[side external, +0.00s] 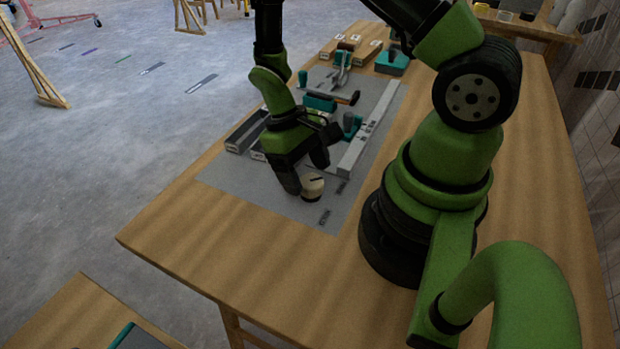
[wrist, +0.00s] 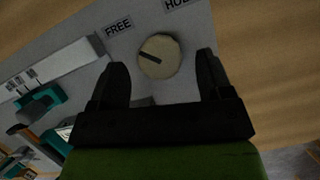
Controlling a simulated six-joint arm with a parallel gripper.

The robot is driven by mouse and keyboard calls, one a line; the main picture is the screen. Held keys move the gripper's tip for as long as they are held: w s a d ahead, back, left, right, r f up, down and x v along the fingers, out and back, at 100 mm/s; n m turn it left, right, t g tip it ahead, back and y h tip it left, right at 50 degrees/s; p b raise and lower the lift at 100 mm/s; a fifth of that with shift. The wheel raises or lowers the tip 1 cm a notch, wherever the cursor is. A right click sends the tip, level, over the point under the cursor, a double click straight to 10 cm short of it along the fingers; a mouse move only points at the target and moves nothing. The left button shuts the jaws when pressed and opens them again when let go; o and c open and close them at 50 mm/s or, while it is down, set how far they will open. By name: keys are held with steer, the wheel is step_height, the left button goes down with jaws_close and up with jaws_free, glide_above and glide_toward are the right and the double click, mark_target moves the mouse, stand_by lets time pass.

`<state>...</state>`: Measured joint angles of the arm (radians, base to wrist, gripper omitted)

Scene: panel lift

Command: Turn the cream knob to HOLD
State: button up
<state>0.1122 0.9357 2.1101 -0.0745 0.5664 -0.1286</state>
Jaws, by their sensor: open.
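The cream knob (wrist: 159,56) is round with a dark pointer line, and sits on the grey panel (wrist: 72,27). In the wrist view the line runs toward the upper left, on the side of the FREE label (wrist: 118,28). The HOLD label (wrist: 178,4) is at the top edge, partly cut off. My gripper (wrist: 162,72) is open, one finger on each side of the knob with gaps showing. In the side view my gripper (side external: 307,178) is low over the panel, and the knob (side external: 312,187) shows partly behind its fingers.
A long pale rail (side external: 368,130) and teal clamp parts (side external: 320,102) stand on the panel behind my gripper. Wooden blocks (side external: 340,47) and a teal box (side external: 392,62) lie farther back. The wooden table (side external: 230,235) is bare at the front.

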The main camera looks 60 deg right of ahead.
steer(key=shift+x, duration=1.2)
steer(key=c, duration=0.9)
